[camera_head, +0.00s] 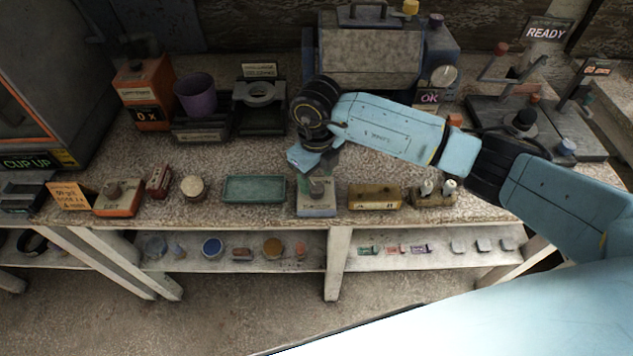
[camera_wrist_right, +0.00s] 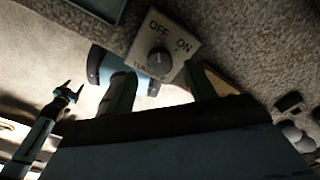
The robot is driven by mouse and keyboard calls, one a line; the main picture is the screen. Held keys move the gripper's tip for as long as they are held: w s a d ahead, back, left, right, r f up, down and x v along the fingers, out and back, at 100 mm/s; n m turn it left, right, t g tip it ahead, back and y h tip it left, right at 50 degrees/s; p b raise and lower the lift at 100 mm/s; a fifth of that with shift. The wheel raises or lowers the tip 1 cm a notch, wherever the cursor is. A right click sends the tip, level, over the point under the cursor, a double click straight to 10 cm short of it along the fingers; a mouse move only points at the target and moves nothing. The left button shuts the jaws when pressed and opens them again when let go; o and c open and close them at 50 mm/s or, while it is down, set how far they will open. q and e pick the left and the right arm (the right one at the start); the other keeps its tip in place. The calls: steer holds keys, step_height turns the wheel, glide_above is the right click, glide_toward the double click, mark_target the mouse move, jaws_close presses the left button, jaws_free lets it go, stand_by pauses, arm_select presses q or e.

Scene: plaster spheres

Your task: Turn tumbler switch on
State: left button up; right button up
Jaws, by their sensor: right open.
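The tumbler switch (camera_head: 317,207) is a small grey box at the table's front edge in the head view. In the right wrist view the tumbler switch (camera_wrist_right: 181,63) shows a round dark knob and the words OFF and ON; where the knob points is not clear. My right gripper (camera_head: 317,172) reaches down over the switch from behind. In the right wrist view my right gripper (camera_wrist_right: 160,82) is open, with its fingers apart near the lower edge of the switch box and nothing seen between them. Whether a finger touches the knob cannot be told. My left gripper does not show in the head view.
A green tray (camera_head: 254,190) lies left of the switch, and a yellow box (camera_head: 375,197) stands close on its right. An orange box (camera_head: 118,199) and a round wooden-topped item (camera_head: 194,188) stand farther left. A big grey machine (camera_head: 365,55) stands behind my right arm.

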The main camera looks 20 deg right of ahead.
mark_target(316, 187)
steer(key=shift+f, duration=1.7)
steer(key=c, duration=1)
